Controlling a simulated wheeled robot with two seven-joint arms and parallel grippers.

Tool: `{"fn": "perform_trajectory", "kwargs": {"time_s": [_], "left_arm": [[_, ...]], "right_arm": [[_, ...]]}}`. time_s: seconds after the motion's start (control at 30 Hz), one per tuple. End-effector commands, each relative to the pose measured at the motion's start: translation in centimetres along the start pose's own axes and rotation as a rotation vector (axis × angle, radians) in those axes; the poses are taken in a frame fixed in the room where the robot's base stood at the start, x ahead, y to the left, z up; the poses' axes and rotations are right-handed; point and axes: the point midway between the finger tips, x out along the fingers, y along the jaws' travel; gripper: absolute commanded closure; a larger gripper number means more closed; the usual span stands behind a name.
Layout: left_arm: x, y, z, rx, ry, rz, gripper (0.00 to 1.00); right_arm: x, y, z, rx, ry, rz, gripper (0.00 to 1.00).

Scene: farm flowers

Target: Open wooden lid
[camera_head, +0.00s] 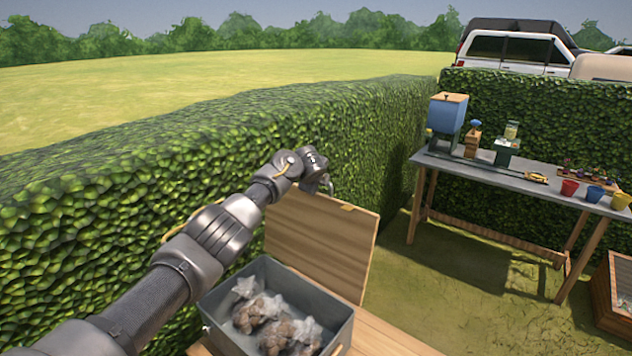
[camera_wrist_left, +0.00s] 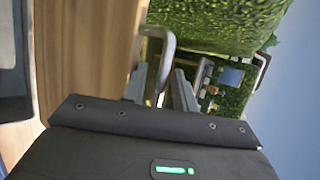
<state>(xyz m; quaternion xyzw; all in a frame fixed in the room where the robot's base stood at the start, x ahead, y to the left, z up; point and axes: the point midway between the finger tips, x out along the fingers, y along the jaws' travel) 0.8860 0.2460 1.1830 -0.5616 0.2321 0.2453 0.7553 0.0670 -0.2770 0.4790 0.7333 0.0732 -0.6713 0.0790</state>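The wooden lid (camera_head: 322,245) is a plain light-brown panel. It stands raised, leaning steeply against the hedge side behind a grey open box (camera_head: 228,334). A small wooden tab (camera_head: 347,207) sits on its top edge. My left gripper (camera_head: 327,185) is above the lid's upper edge, near its left part; I cannot tell whether it touches. My right gripper is not in view.
Clear bags of brown lumps (camera_head: 268,318) lie in the grey box. A hedge (camera_head: 100,190) runs close behind my left arm. A table (camera_head: 490,172) at the right holds a blue hopper (camera_head: 446,115) and coloured pots (camera_head: 595,193). Grass between them is clear.

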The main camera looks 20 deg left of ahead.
Motion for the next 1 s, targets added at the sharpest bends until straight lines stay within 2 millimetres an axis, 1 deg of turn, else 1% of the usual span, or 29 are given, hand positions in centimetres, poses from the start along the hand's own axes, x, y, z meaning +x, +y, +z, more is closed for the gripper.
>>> {"fn": "perform_trajectory", "kwargs": {"time_s": [0.03,0.27,0.43,0.57,0.8,0.9,1.0], "left_arm": [[0.2,0.3,-0.1,0.002,0.001,0.006,0.68],[0.0,0.3,-0.2,0.001,0.003,0.004,0.68],[-1.2,0.3,-0.3,0.002,0.006,0.002,0.68],[-3.1,0.2,-0.2,0.003,0.002,-0.002,0.68],[-7.7,0.1,-0.2,0.0,0.004,-0.004,0.68],[-9.2,0.0,-0.3,0.0,0.005,-0.001,0.68],[-10.1,0.1,-0.2,0.001,0.003,0.001,0.68]], "right_arm": [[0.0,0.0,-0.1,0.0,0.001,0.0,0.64],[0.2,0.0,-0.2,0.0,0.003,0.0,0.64],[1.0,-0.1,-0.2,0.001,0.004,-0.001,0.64],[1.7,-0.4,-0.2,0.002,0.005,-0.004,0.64],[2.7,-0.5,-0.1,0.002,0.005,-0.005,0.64],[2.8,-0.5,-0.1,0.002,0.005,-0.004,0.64],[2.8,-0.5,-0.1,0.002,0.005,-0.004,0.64]]}}
